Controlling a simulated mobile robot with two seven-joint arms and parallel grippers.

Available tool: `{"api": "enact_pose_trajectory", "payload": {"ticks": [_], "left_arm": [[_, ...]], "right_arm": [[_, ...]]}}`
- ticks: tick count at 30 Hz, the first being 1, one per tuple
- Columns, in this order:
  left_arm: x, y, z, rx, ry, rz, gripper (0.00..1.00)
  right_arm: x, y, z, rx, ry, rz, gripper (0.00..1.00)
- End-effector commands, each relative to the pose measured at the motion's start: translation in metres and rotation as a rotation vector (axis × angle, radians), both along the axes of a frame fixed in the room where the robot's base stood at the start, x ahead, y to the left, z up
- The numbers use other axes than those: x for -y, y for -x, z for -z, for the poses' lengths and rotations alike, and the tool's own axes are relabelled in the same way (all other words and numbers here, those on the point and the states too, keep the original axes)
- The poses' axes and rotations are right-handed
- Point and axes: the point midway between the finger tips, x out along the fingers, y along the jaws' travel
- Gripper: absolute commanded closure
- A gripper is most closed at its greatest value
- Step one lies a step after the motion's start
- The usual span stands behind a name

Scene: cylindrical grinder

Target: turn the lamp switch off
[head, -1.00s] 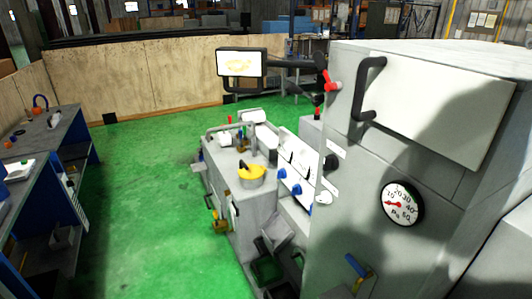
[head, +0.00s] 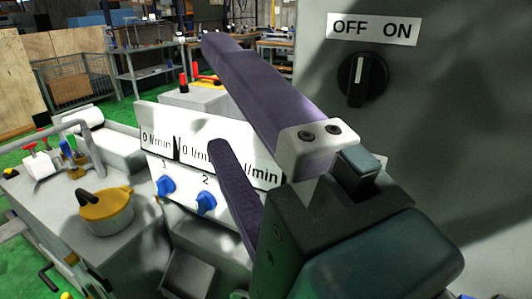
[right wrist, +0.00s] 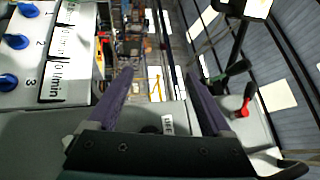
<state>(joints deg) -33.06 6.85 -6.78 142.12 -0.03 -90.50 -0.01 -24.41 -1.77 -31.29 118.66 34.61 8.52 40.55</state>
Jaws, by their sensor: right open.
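The switch (head: 362,80) is a black rotary knob on a grey panel, under a white label (head: 374,29) reading OFF and ON. Its white mark points roughly straight up. My right gripper (head: 217,95) is open and empty, left of the switch. Its two purple fingers point up and left, away from the knob, and do not touch it. In the right wrist view my right gripper (right wrist: 160,78) shows its fingers spread, with a small white label (right wrist: 167,125) and a dark round part low between them. My left gripper is not in view.
Left of the switch is a white panel (head: 150,145) with blue knobs, partly behind my right gripper. A yellow-topped pot (head: 106,210) stands on the grey machine. Red and dark levers (right wrist: 244,101) stand at the right in the right wrist view.

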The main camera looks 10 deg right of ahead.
Motion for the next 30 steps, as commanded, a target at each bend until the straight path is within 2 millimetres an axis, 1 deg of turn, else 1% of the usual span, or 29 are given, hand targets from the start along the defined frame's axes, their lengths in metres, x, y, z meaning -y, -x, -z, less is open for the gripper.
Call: {"api": "enact_pose_trajectory", "payload": {"ticks": [1, 2, 3, 5, 6, 9, 12, 16, 20, 23, 30], "left_arm": [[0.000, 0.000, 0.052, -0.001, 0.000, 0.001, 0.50], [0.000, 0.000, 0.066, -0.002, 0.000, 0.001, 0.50], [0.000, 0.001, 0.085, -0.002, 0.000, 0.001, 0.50], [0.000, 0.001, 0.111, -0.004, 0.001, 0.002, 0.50], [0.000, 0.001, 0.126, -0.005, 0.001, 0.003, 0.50], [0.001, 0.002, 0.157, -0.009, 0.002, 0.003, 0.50], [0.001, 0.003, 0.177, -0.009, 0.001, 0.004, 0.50], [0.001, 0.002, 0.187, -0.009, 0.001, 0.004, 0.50], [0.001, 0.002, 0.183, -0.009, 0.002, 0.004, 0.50], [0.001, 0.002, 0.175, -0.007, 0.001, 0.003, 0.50], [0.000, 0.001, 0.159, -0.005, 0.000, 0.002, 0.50]], "right_arm": [[0.005, -0.001, 0.043, 0.014, -0.127, 0.038, 0.16], [0.010, -0.001, 0.052, 0.024, -0.207, 0.064, 0.16], [0.017, -0.001, 0.066, 0.036, -0.310, 0.099, 0.16], [0.028, 0.001, 0.088, 0.049, -0.457, 0.152, 0.16], [0.036, 0.003, 0.102, 0.059, -0.546, 0.187, 0.16], [0.053, 0.009, 0.135, 0.078, -0.730, 0.265, 0.16], [0.065, 0.015, 0.159, 0.093, -0.855, 0.327, 0.16], [0.074, 0.020, 0.174, 0.107, -0.945, 0.375, 0.16], [0.080, 0.015, 0.172, 0.114, -0.971, 0.392, 0.16], [0.086, 0.003, 0.164, 0.117, -0.972, 0.393, 0.16], [0.103, -0.038, 0.148, 0.116, -0.969, 0.390, 0.16]]}}
